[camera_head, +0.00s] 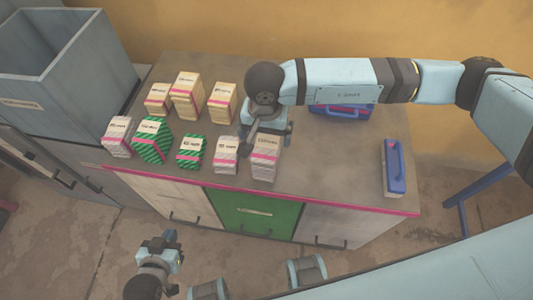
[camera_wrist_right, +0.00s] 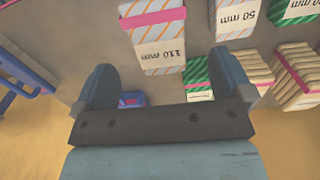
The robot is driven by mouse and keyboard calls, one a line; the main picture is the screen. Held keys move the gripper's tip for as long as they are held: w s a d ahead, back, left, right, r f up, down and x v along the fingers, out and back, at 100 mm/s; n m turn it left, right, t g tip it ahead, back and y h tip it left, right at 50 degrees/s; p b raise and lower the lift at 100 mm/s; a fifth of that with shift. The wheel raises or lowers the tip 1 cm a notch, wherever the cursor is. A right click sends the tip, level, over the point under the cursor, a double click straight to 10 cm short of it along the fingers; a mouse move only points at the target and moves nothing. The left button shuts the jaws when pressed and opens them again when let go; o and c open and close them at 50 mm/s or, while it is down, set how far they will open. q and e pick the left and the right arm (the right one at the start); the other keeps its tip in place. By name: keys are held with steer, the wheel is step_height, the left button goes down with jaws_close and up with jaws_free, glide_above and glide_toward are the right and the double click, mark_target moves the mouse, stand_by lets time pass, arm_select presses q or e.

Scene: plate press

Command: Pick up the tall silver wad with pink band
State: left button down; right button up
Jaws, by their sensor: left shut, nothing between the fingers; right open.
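The tall silver wad with pink band (camera_head: 264,160) stands at the right end of the front row, near the table's front edge. In the right wrist view it is the striped wad (camera_wrist_right: 160,59) marked 110 mm, beyond the fingertips and roughly between them. My right gripper (camera_head: 268,137) is open, just behind and above this wad, and partly covers its top in the head view. Its two fingers (camera_wrist_right: 165,75) are empty. My left gripper (camera_head: 168,238) is shut and empty, low in front of the cabinet, away from the wads.
A shorter silver wad (camera_head: 225,155) stands close left of the tall one. Green wads (camera_head: 149,140) and cream wads (camera_head: 186,95) stand further left and behind. A blue-handled block (camera_head: 394,168) lies right; another blue item (camera_head: 342,111) is behind my arm. The table's right front is clear.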

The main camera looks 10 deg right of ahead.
mark_target(266, 145)
step_height(266, 145, down, 8)
steer(key=shift+w+d+r+p, duration=0.15)
steer(key=shift+r+p, duration=0.1)
steer(key=shift+p, duration=0.4)
steer(key=shift+c, duration=0.2)
steer(key=c, duration=1)
